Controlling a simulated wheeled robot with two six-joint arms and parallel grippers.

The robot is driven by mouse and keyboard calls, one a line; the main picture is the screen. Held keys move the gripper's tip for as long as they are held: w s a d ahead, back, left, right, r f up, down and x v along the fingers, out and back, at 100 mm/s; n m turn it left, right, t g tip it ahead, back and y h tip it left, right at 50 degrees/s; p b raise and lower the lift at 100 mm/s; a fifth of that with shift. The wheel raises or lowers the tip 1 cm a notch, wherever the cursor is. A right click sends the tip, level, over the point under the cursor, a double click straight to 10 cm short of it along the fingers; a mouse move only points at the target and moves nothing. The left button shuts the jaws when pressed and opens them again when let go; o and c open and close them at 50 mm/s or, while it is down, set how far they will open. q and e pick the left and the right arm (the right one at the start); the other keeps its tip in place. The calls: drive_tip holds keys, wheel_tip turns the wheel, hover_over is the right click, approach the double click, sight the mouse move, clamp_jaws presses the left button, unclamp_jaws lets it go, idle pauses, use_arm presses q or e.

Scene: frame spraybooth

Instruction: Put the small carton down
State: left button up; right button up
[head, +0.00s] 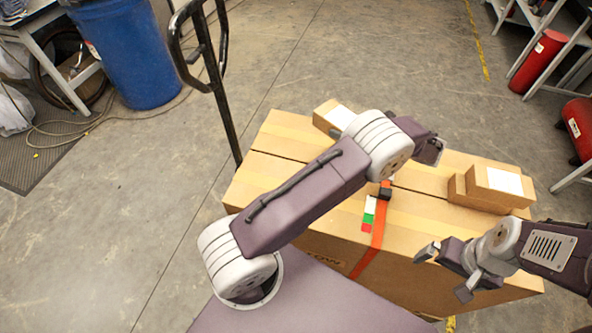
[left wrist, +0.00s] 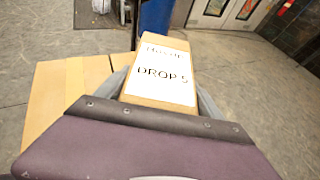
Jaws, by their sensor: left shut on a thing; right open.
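The small carton (head: 326,113) is a brown box with a white label, over the far edge of the large carton (head: 290,135). In the left wrist view the small carton (left wrist: 179,43) sits between the fingers of my left gripper (left wrist: 160,88), label reading "DROP 5". I cannot tell whether the small carton touches the large carton's top. My right gripper (head: 447,272) is open and empty near the large carton's front right side.
Two small brown cartons (head: 493,186), one white-labelled, sit at the large carton's right end. An orange strap (head: 377,238) crosses it, with a white, green and red marker. A black handle (head: 222,100) stands beside it at left. A blue barrel (head: 130,50) is behind.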

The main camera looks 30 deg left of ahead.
use_arm(q)
drive_tip(key=shift+n+g, duration=0.6)
drive_tip(key=shift+g, duration=0.1)
drive_tip(key=w+a+f+b, duration=0.1)
drive_tip(key=a+f, duration=0.1)
drive_tip(key=f, duration=0.1)
drive_tip(key=shift+w+a+f+b, duration=0.1)
drive_tip(key=shift+w+a+b, duration=0.25)
drive_tip(key=shift+w+b, duration=0.05)
drive_tip(key=shift+w+a, duration=0.15)
drive_tip(key=shift+a, duration=0.05)
drive_tip(key=shift+s+r, duration=0.2)
drive_tip(key=shift+s, duration=0.05)
drive_tip(key=s+a+f, duration=0.1)
drive_tip(key=s+f, duration=0.1)
drive_tip(key=s, duration=0.1)
drive_tip(key=s+a+f, duration=0.2)
drive_tip(key=s, duration=0.2)
drive_tip(key=s+a+f, duration=0.1)
drive_tip(key=s+f, duration=0.2)
drive_tip(key=shift+s+a+p, duration=0.25)
drive_tip(key=shift+p, duration=0.15)
drive_tip(key=shift+f, duration=2.15)
drive_tip(key=o, duration=1.9)
drive_tip(key=shift+o, duration=0.2)
use_arm(e)
wheel_tip(320, 180, down, 3)
drive_tip(key=shift+w+a+f, duration=0.1)
drive_tip(key=shift+a+f, duration=0.05)
